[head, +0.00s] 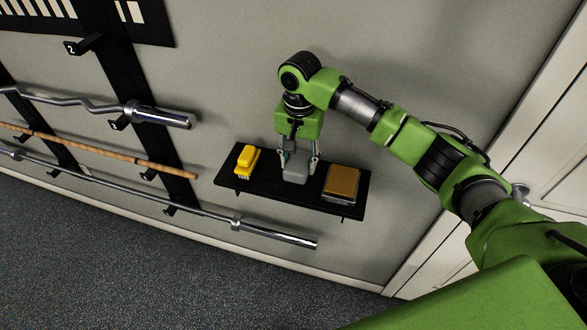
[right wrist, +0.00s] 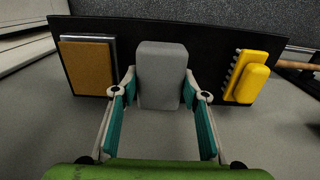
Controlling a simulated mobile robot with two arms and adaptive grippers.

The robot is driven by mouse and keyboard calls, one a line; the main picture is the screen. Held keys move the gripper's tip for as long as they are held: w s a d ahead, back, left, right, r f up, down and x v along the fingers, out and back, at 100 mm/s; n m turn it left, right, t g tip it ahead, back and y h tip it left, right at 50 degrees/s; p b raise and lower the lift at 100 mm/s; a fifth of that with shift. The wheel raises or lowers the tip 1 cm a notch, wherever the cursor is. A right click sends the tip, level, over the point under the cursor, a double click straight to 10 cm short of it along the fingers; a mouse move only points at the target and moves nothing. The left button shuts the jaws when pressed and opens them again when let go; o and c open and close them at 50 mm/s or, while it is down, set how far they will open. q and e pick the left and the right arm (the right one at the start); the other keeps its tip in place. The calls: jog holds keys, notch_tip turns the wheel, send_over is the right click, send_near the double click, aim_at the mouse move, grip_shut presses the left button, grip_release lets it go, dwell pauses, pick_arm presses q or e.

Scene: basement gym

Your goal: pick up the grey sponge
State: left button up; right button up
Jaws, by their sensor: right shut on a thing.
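The grey sponge (head: 294,171) is a rounded block at the middle of the black wall shelf (head: 270,197) in the head view. It also shows in the right wrist view (right wrist: 162,75), upright between the fingers. My right gripper (head: 298,160) reaches down over the shelf and is shut on the sponge, with a finger on each side of it. The fingertips also show in the right wrist view (right wrist: 160,92). Whether the sponge still touches the shelf I cannot tell. My left gripper is not in view.
A yellow brush (head: 246,160) lies on the shelf left of the sponge. A brown-topped block with a grey edge (head: 341,183) lies to its right, close by. Barbells (head: 150,114) and a wooden bar (head: 110,144) hang on a wall rack at left. A white door (head: 540,150) is at right.

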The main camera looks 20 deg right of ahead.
jog(key=s+d+r+b, duration=0.2)
jog(key=s+d+r, duration=0.5)
jog(key=s, duration=0.3)
jog(key=shift+d+r, duration=0.15)
jog(key=shift+r, duration=0.4)
jog(key=shift+s, duration=0.1)
jog(key=shift+c, duration=0.2)
